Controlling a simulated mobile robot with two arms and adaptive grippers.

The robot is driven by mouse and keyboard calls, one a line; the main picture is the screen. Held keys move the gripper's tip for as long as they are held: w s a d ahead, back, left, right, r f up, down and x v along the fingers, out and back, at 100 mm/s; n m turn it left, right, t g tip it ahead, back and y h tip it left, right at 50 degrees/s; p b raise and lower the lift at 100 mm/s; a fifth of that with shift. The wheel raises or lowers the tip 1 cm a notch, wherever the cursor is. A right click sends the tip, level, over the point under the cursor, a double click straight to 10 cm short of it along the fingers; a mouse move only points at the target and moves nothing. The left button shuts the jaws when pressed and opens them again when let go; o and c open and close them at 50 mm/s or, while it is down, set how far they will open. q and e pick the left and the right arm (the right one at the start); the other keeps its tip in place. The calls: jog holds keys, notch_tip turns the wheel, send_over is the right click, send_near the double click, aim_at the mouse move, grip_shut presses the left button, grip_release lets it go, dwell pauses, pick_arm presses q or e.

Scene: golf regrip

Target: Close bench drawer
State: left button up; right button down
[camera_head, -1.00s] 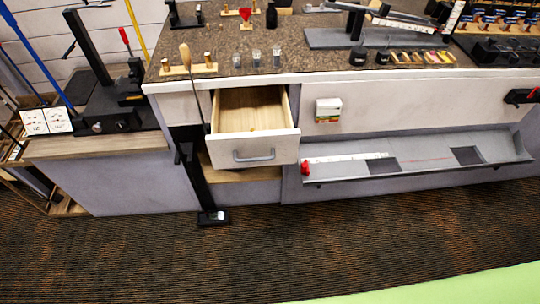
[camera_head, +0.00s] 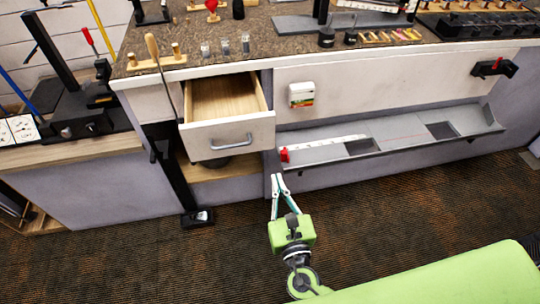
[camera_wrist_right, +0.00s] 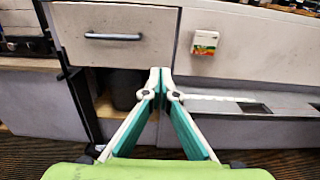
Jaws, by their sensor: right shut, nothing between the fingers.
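The bench drawer (camera_head: 229,137) is pulled open from the bench front and looks empty inside, with a pale wood bottom. Its grey bar handle (camera_head: 231,142) is on the white front face. In the right wrist view the drawer front (camera_wrist_right: 115,50) and handle (camera_wrist_right: 113,37) are at the upper left. My right gripper (camera_head: 277,178) is shut and empty, in front of the bench, below and to the right of the drawer and apart from it. Its closed fingertips also show in the right wrist view (camera_wrist_right: 160,72). My left gripper is not in view.
An open shelf with a dark round container (camera_wrist_right: 125,90) is under the drawer. A grey tray (camera_head: 395,138) juts from the bench front at the right. A black post (camera_head: 174,180) stands left of the drawer. The floor in front is clear.

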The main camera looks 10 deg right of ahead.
aim_at(265, 137)
jog(key=w, duration=1.4)
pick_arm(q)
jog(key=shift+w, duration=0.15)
pick_arm(e)
jog(key=shift+w+r, duration=0.1)
